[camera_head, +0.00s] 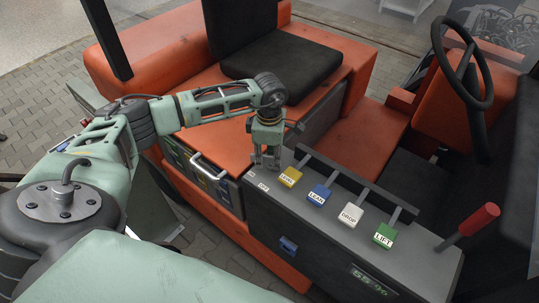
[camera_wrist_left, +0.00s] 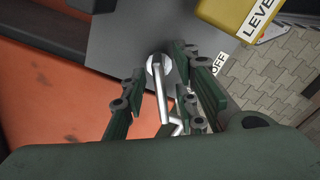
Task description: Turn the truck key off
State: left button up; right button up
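The truck key (camera_wrist_left: 161,95) is silver and sits in a round lock on the dark grey console (camera_head: 330,222). In the left wrist view it stands between the fingers of my left gripper (camera_wrist_left: 158,88), with a gap visible on both sides. A second thin metal piece hangs at its lower end. A white OFF label (camera_wrist_left: 218,63) lies to the right of the key, partly near a finger. In the head view my left gripper (camera_head: 265,163) points down at the console's far left end, and the key is hidden or too small to tell there. My right gripper is not in view.
Yellow LEVEL (camera_head: 290,177), blue LEAN (camera_head: 319,195), white DROP (camera_head: 350,214) and green LIFT (camera_head: 384,235) levers line the console right of my gripper. A red-handled lever (camera_head: 479,219) stands at the right. Behind are the black seat (camera_head: 285,68) and steering wheel (camera_head: 459,62).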

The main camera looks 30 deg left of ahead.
pick_arm(q)
grip_shut()
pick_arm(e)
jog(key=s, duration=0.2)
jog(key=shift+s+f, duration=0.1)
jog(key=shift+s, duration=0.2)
pick_arm(q)
jog(key=shift+w, duration=0.1)
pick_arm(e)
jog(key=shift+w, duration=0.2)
pick_arm(q)
jog(key=shift+f+n+b, duration=0.1)
jog(key=shift+n+b, duration=0.4)
jog(key=n+b, duration=0.2)
jog(key=n, duration=0.1)
jog(key=n+b, duration=0.2)
jog(key=n, duration=0.2)
jog(key=shift+d+n+b, duration=0.1)
jog(key=shift+n+b, duration=0.2)
jog(key=shift+r+n+b, duration=0.2)
jog(key=shift+n+b, duration=0.45)
jog(key=shift+n, duration=0.95)
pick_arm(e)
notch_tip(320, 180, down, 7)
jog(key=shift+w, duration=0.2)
